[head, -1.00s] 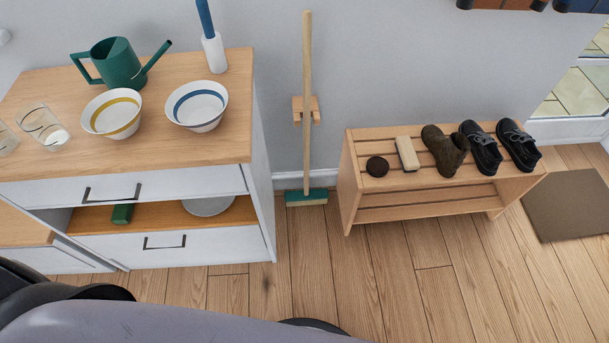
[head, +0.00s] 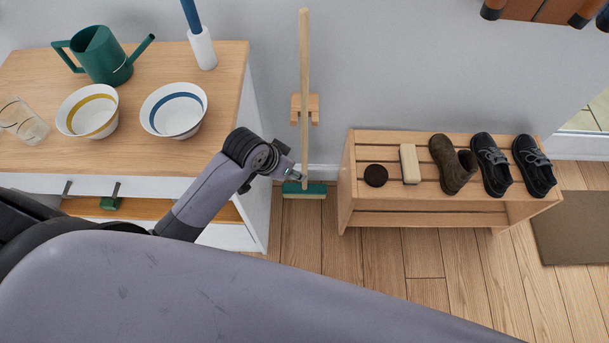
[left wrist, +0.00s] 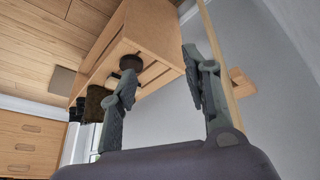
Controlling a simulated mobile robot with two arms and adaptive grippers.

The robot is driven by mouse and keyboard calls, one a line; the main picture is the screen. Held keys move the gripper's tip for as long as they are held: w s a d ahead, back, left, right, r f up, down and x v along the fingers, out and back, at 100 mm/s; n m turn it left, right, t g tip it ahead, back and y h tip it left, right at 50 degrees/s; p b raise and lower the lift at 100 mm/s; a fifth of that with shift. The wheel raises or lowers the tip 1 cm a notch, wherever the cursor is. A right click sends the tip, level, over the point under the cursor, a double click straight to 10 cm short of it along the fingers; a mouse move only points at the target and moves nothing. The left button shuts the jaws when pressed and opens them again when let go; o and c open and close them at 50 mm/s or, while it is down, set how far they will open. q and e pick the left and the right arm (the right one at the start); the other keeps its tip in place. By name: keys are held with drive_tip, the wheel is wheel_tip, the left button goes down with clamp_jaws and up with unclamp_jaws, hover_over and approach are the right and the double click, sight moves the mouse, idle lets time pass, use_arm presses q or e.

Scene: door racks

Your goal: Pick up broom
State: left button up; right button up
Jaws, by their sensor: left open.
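The broom (head: 304,85) stands upright against the grey wall, with a pale wooden handle and a green head (head: 312,190) on the floor. A wooden wall holder (head: 296,108) is at its handle. My left gripper (head: 290,174) is low beside the handle, just above the broom head. In the left wrist view the gripper (left wrist: 158,70) is open with nothing between its fingers. The handle (left wrist: 217,50) passes beside and partly behind the right-hand finger there. I cannot tell whether they touch. My right gripper is in neither view.
A cabinet (head: 215,110) with bowls, a glass and a green watering can (head: 97,55) is left of the broom. A slatted shoe rack (head: 400,195) with shoes and a brush (head: 410,163) is close on the right. Bare floor lies between them.

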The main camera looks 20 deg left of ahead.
use_arm(q)
drive_tip(key=w+r+m, duration=0.1)
drive_tip(key=w+r, duration=0.7)
drive_tip(key=r, duration=0.1)
drive_tip(key=m+t, duration=0.1)
approach(300, 21)
drive_tip(key=shift+h, duration=0.3)
drive_tip(key=p+x, duration=0.1)
drive_tip(key=x, duration=0.5)
drive_tip(key=shift+w+f+p, duration=0.3)
drive_tip(key=shift+w+p, duration=0.05)
drive_tip(key=shift+p, duration=0.05)
drive_tip(key=shift+w+d+f, duration=0.1)
drive_tip(key=shift+w+f, duration=0.15)
drive_tip(key=shift+f, duration=0.3)
drive_tip(key=p+x, duration=0.1)
drive_tip(key=x, duration=0.3)
drive_tip(key=shift+f, duration=0.1)
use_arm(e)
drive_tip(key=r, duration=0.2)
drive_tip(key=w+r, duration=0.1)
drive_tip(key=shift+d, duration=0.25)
use_arm(q)
drive_tip(key=shift+s, duration=0.1)
drive_tip(key=shift+c, duration=0.3)
